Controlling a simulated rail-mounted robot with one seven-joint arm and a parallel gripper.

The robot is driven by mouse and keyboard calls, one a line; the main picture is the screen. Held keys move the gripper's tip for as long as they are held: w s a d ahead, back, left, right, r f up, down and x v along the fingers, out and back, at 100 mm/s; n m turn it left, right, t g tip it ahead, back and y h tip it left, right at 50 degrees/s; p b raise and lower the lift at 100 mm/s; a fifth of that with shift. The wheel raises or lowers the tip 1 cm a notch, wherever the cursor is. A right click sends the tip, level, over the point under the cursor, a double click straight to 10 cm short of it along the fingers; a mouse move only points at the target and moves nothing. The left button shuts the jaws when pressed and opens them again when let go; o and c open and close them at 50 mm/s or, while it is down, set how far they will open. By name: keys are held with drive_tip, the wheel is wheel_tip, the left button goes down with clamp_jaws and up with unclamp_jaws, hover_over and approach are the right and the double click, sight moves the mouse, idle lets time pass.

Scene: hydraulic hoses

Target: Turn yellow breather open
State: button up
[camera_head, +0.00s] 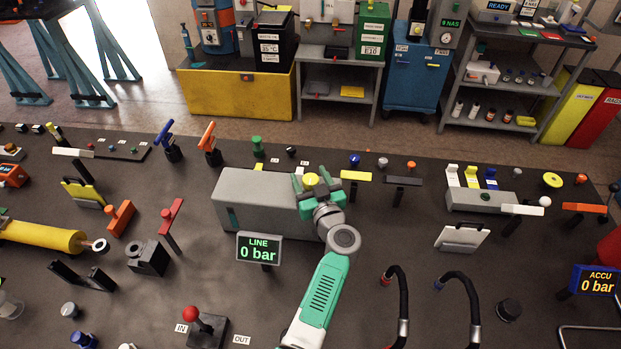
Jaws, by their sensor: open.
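The yellow breather (311,179) is a small round yellow cap at the right end of the grey box-shaped tank (262,190). My gripper (313,183) reaches in from the front right, over the right end of the tank. Its green fingers are open, with the yellow cap showing between their tips. I cannot tell whether either finger touches the cap. The lower part of the breather is hidden by the gripper.
The LINE display (260,249), reading 0 bar, stands in front of the tank. A green-topped fitting (257,145) and a yellow-handled valve (356,176) are nearby. Two black hoses (402,300) rise at the front right.

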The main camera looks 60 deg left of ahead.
drive_tip(key=c, duration=1)
drive_tip(key=shift+o, duration=0.2)
